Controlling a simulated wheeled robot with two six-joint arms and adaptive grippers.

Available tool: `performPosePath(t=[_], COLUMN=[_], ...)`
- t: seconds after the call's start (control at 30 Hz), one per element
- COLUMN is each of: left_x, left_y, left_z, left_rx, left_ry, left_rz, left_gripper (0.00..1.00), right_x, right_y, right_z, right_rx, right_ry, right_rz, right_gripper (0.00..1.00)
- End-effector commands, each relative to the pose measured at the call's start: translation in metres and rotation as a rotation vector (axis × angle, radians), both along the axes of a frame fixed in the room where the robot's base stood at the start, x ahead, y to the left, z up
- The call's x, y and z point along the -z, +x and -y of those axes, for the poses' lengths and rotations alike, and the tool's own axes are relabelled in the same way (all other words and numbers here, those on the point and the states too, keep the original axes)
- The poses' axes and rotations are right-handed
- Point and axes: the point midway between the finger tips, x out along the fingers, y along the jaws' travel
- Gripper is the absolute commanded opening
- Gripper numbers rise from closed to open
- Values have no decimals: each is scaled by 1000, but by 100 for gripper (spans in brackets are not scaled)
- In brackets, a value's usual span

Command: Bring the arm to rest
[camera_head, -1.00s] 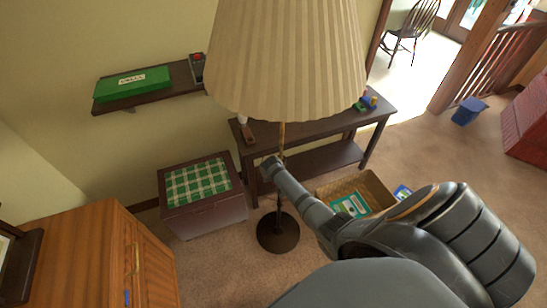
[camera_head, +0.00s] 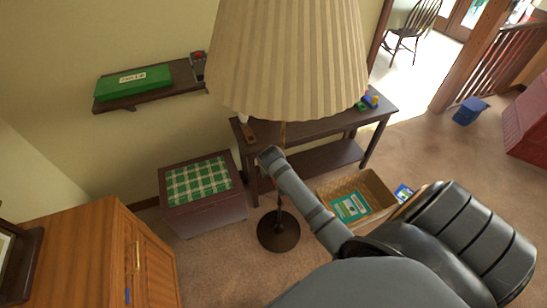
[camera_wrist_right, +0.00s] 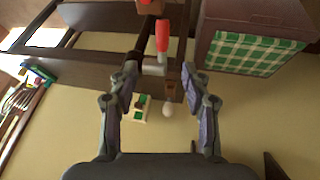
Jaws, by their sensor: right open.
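My right arm (camera_head: 310,200) reaches up and left from the lower right in the head view, in front of the floor lamp's pole (camera_head: 283,150). My right gripper's fingers are not clearly visible there. In the right wrist view, my right gripper (camera_wrist_right: 165,82) has its two fingers spread wide apart. A red and grey piece (camera_wrist_right: 162,38) shows beyond and between the fingers; I cannot tell what it is, and the fingers do not close on it. My left gripper is not in view.
The pleated lampshade (camera_head: 287,60) hangs close above my arm. A dark side table (camera_head: 320,125), a chest with a green plaid cushion (camera_head: 202,205) and a basket (camera_head: 372,190) stand around it. A wooden cabinet (camera_head: 90,255) is at lower left.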

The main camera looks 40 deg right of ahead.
Motion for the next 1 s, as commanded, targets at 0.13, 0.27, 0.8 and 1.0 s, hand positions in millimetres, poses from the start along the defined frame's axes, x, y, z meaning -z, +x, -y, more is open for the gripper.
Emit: performPosePath(t=[0.13, 0.27, 0.8, 1.0], left_x=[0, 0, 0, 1], left_y=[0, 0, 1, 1], left_z=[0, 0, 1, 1], left_rx=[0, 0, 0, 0], left_ry=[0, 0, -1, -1], left_rz=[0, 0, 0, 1], left_gripper=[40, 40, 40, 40], right_x=[0, 0, 180, 296], right_y=[0, 0, -92, -226], right_z=[0, 0, -13, -29], right_rx=[0, 0, -144, -233], right_ry=[0, 0, 52, 109], right_rz=[-1, 0, -154, -253], right_gripper=[48, 48, 48, 48])
